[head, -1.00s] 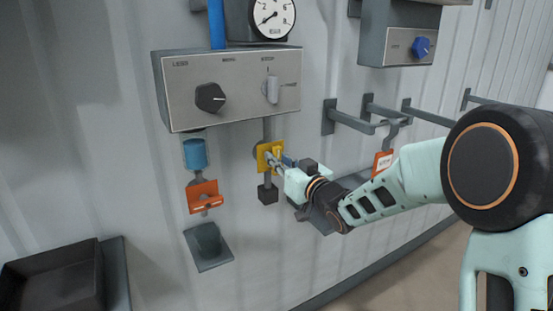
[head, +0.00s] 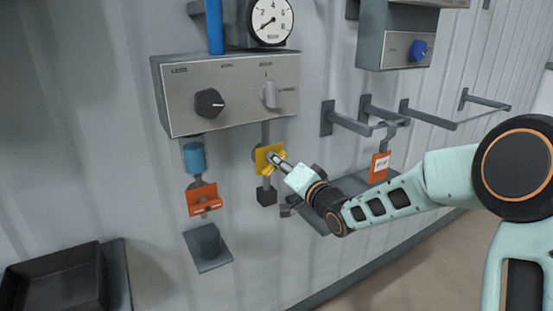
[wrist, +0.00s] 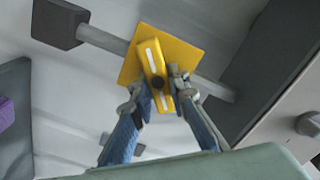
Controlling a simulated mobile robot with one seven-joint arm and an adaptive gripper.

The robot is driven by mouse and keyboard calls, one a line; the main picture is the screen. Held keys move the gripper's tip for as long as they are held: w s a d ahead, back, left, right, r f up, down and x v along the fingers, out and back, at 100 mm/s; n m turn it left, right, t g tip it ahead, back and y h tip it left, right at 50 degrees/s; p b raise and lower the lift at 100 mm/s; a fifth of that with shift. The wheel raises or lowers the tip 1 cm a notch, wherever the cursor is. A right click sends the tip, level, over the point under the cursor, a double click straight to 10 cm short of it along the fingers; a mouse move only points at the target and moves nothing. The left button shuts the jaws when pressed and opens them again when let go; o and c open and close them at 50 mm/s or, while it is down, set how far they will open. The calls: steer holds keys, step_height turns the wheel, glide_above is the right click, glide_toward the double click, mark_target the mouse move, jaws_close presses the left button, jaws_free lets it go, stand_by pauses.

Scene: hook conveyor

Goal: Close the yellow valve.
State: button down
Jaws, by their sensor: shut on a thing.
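The yellow valve (head: 263,157) sits on a grey vertical pipe on the wall, below a control box. In the wrist view it shows as a yellow square plate (wrist: 190,50) with a yellow bar handle (wrist: 153,62) that has a white stripe and a dark centre. The handle lies across the pipe at a slant. My gripper (head: 274,158) is at the handle, and in the wrist view its fingers (wrist: 163,88) are shut on it, one on each side. In the head view my gripper partly covers the handle.
The control box (head: 235,90) with knobs juts out just above. An orange valve (head: 204,199) under a blue cylinder (head: 194,157) is close on the left. Grey hooks and rails (head: 350,122) with a red tag (head: 379,167) are on the right. A dark bin (head: 55,283) is lower left.

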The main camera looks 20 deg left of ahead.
steer(key=m+p, duration=0.1)
steer(key=m, duration=0.2)
steer(key=shift+w+d+m, duration=0.1)
steer(key=shift+m, duration=0.3)
steer(key=shift+f+m+p, duration=0.15)
steer(key=shift+m+p, duration=0.2)
steer(key=shift+m, duration=0.6)
steer(key=shift+f+m+p, duration=0.1)
steer(key=shift+m+p, duration=0.2)
steer(key=shift+m, duration=0.95)
steer(key=c, duration=1.8)
jaws_free()
steer(key=shift+c, duration=0.2)
steer(key=v, duration=1.2)
steer(key=shift+f, duration=0.1)
